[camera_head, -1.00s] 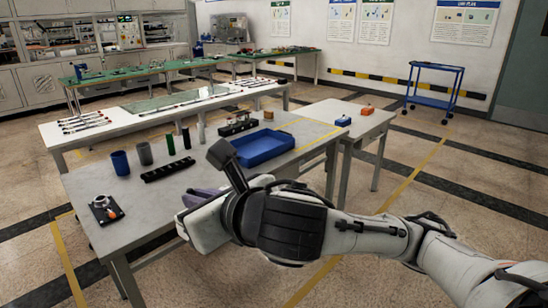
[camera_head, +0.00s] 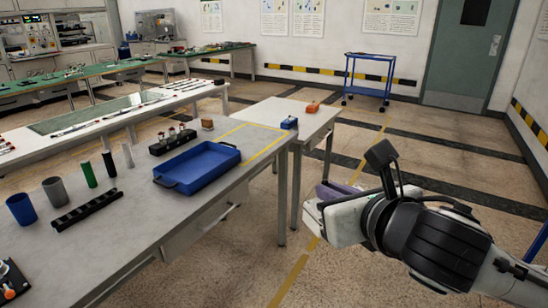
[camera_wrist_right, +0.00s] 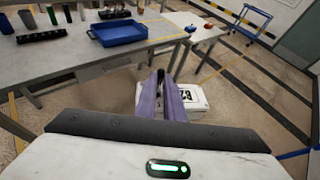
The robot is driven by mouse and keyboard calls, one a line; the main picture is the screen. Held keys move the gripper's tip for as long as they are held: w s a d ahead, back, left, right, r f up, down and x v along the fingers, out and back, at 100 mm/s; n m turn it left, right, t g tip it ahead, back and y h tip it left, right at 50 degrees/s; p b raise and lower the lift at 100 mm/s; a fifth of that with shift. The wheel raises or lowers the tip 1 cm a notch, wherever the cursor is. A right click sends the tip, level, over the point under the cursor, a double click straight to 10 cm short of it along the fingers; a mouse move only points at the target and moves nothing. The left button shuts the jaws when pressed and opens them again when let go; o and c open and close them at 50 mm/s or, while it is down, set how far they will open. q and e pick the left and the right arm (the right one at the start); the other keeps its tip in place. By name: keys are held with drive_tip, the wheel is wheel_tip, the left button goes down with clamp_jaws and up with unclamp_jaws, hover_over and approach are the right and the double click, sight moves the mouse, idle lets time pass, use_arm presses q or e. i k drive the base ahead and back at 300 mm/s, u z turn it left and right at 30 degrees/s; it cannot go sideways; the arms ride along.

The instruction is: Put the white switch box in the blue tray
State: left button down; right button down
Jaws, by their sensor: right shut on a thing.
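The white switch box (camera_wrist_right: 200,97), with a black and white label, shows in the right wrist view. My right gripper (camera_wrist_right: 163,82) is shut on it with its purple fingers, which cover part of it. In the head view my right gripper (camera_head: 338,190) hangs over the floor, right of the near table's edge; I cannot make out the box there. The blue tray (camera_head: 205,181) lies on the near table, to the left of my right gripper and apart from it. It looks empty, and it also shows in the right wrist view (camera_wrist_right: 118,41). My left gripper is out of view.
The near grey table (camera_head: 215,200) also holds a black strip (camera_head: 87,210), a blue cup (camera_head: 21,209), a grey cup (camera_head: 56,193) and green and white cylinders. A side table (camera_head: 300,113) stands behind its right end. A blue cart (camera_head: 368,75) is farther back.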

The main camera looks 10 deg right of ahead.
sight(196, 163)
drive_tip(key=z, duration=0.4)
drive_tip(key=i, duration=1.1)
drive_tip(key=u, duration=0.9)
drive_tip(key=i, duration=0.75)
drive_tip(key=u, duration=0.85)
